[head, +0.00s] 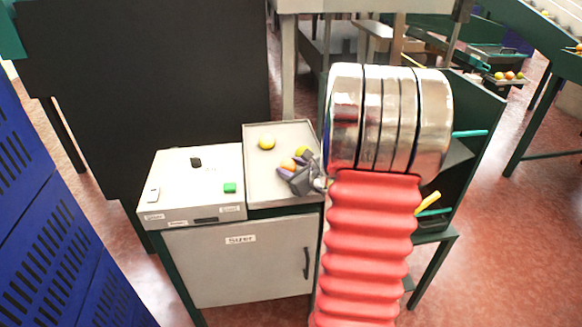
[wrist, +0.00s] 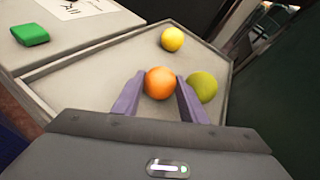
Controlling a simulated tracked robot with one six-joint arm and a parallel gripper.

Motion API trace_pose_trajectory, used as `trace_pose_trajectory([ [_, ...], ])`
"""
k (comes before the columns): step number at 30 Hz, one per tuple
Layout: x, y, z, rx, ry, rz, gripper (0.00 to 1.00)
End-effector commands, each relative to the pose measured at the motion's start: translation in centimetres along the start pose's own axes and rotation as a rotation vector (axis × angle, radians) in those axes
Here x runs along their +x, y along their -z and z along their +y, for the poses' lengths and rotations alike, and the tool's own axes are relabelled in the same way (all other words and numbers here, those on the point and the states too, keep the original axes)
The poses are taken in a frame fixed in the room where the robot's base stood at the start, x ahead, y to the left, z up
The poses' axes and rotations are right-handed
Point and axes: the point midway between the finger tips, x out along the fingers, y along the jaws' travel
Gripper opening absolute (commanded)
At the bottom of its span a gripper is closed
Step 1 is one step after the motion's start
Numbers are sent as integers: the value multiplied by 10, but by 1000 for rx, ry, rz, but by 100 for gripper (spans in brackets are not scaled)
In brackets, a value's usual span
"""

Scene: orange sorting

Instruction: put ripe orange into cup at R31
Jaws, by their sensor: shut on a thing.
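The ripe orange (wrist: 160,83) is between the two purple fingers of my gripper (wrist: 158,98) in the wrist view, and the jaws are shut on it. In the head view the orange (head: 288,165) shows at the fingertips of my gripper (head: 286,170), over the tray (head: 257,187). A yellow fruit (wrist: 172,39) lies farther back in the tray. A yellow-green fruit (wrist: 203,87) lies just right of the right finger. No cup and no R31 label can be made out.
A white sizer cabinet (head: 240,270) with a handle stands under the tray. A worktop (head: 190,205) left of the tray carries a green block (head: 229,187), a black piece and a small white device. Blue crates (head: 60,220) stand at far left.

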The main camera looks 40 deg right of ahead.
Motion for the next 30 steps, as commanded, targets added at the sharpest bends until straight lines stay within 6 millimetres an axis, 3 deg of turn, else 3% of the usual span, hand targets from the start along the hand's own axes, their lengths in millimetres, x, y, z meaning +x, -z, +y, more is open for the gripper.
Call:
trace_pose_trajectory([
  [9,0,1,0,0,0,-1,16],
  [10,0,2,0,0,0,-1,39],
  [13,0,1,0,0,1,-1,46],
  [23,0,0,-1,0,1,-1,46],
  [30,-19,-1,-1,1,3,-1,46],
])
